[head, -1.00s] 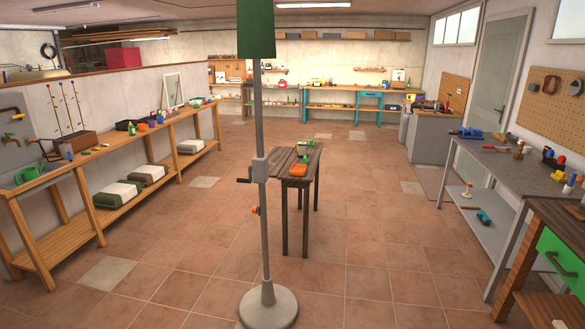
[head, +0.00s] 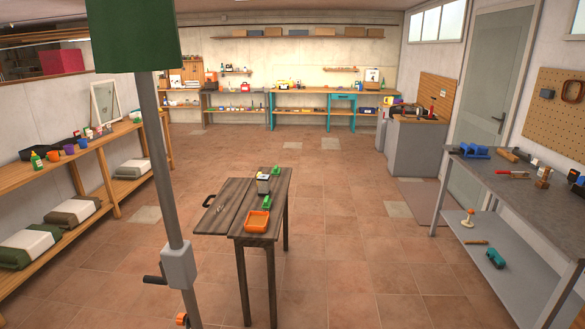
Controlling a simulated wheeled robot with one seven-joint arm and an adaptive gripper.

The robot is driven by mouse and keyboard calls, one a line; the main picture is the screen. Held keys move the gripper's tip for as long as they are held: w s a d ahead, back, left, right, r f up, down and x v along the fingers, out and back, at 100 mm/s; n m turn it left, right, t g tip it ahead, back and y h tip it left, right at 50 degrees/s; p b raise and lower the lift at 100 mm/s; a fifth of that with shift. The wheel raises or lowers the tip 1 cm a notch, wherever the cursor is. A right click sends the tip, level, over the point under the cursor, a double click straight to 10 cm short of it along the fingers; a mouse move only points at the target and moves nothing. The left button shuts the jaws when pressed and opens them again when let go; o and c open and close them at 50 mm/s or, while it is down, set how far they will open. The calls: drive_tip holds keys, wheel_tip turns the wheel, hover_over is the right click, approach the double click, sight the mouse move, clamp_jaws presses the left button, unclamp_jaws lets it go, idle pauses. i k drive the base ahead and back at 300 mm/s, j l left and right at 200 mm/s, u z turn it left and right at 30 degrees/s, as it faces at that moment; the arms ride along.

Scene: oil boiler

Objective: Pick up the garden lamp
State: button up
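A small lantern-like object (head: 263,184), pale with a dark top, stands on the narrow dark wooden table (head: 228,217) in the middle of the room. It looks like the garden lamp, but it is too small to be sure. A green item (head: 276,171) lies behind it and another green item (head: 264,202) in front of it. An orange tray (head: 257,222) sits nearer on the same table. My gripper is not in view.
A grey post (head: 165,180) with a crank and a green panel (head: 136,38) stands close at left. Shelves (head: 120,135) line the left wall, and a grey workbench (head: 520,185) stands at right. Tiled floor right of the table is clear.

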sight(264, 189)
drive_tip(key=i, duration=2.15)
drive_tip(key=i+u, duration=0.2)
drive_tip(key=i, duration=0.45)
drive_tip(key=i+l+u, duration=0.15)
drive_tip(key=i, duration=0.45)
drive_tip(key=i+l+u, duration=0.2)
drive_tip(key=i, duration=0.45)
